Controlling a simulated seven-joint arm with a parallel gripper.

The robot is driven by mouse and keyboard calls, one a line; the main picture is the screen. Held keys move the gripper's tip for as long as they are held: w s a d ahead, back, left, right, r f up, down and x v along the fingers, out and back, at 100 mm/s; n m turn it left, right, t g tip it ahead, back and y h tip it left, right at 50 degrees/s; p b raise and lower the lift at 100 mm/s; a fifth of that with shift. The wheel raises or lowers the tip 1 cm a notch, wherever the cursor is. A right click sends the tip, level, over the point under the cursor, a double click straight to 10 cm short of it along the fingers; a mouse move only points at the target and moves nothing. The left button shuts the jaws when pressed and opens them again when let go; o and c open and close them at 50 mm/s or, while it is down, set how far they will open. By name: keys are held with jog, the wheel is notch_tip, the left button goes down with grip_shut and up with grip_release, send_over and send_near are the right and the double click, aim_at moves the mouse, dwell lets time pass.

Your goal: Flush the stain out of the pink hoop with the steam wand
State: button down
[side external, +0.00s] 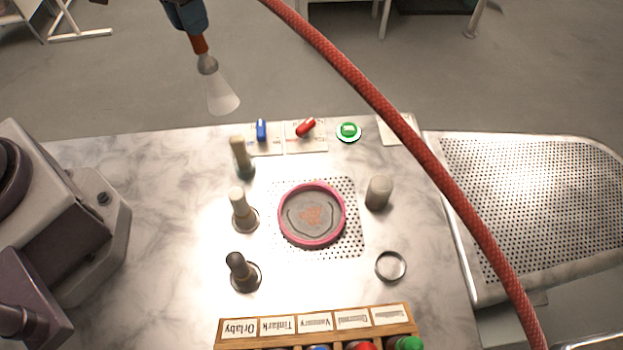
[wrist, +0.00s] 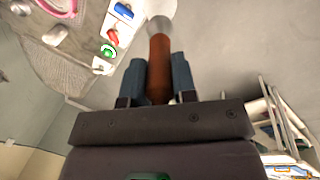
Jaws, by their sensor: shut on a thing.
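The pink hoop (side external: 345,213) lies on a perforated patch of the marble table, around dark grey cloth. A reddish-brown stain (side external: 313,216) shows in the middle of the cloth. Part of the hoop also shows at the top left of the wrist view (wrist: 60,8). My gripper (side external: 196,30) is up at the top left, beyond the table's far edge and apart from the hoop. It is shut on the steam wand's brown handle (wrist: 160,68). The wand's grey nozzle (side external: 207,65) points down, and a pale cone flares below it; I cannot tell whether this is steam.
A red hose (side external: 385,110) crosses diagonally in the side view. A blue switch (side external: 261,130), red lever (side external: 305,127) and green button (side external: 348,132) line the far edge. Several stubby posts surround the hoop. A metal ring (side external: 391,266) and labelled rack (side external: 315,322) are nearer. A perforated board (side external: 540,200) stands right.

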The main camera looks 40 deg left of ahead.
dwell(0.5)
jog(key=s+d+m, duration=0.1)
jog(key=s+d, duration=0.2)
jog(key=d, duration=1)
jog(key=s+d+m, duration=0.2)
jog(key=d, duration=1.1)
notch_tip(320, 180, down, 7)
jog(key=n, duration=0.3)
jog(key=shift+w+r, duration=0.15)
jog(key=shift+r, duration=0.05)
jog(key=shift+w+a, duration=0.1)
